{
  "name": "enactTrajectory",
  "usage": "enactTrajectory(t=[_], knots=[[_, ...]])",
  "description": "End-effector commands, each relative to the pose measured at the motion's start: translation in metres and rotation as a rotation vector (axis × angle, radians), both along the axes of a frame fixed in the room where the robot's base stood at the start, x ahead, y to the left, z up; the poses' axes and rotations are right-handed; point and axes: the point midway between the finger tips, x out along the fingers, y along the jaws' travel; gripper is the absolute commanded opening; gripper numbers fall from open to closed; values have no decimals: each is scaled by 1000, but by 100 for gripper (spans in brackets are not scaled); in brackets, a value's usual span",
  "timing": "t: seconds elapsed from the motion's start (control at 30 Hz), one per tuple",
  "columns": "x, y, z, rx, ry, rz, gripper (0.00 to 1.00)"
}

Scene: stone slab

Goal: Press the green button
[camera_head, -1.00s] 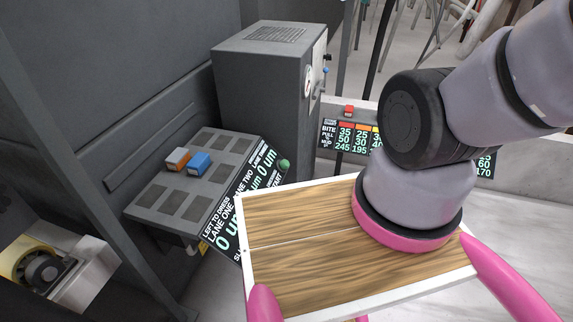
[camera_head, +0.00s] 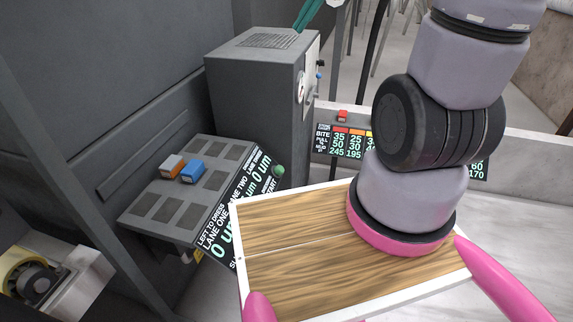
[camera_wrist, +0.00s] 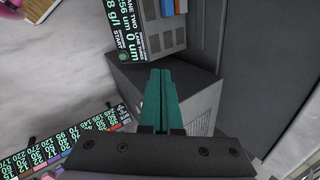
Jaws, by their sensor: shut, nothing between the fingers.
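The green button (camera_head: 278,171) is a round knob at the right edge of the slanted display panel (camera_head: 235,205), beside the word START. My gripper (camera_head: 299,28) shows only as teal fingers at the top of the head view, above the grey cabinet and well above the button. In the wrist view its two teal fingers (camera_wrist: 162,72) are together and empty, with the cabinet behind them.
The tall grey cabinet (camera_head: 255,85) stands behind the button, with a gauge and knobs on its right face. An orange block (camera_head: 173,166) and a blue block (camera_head: 193,170) sit on the grey pad bench. A red block (camera_head: 343,115) tops the chart board (camera_head: 347,143).

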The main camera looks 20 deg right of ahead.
Motion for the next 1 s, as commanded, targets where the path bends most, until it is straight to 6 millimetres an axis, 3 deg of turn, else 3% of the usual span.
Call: enactTrajectory(t=[0.2, 0.5, 0.8, 1.0], knots=[[50, -6, -55, 143, 137, -132, 0], [106, -23, -146, 317, 298, -341, 0], [139, -49, -261, 464, 444, -581, 0], [143, -67, -348, 543, 533, -756, 0]])
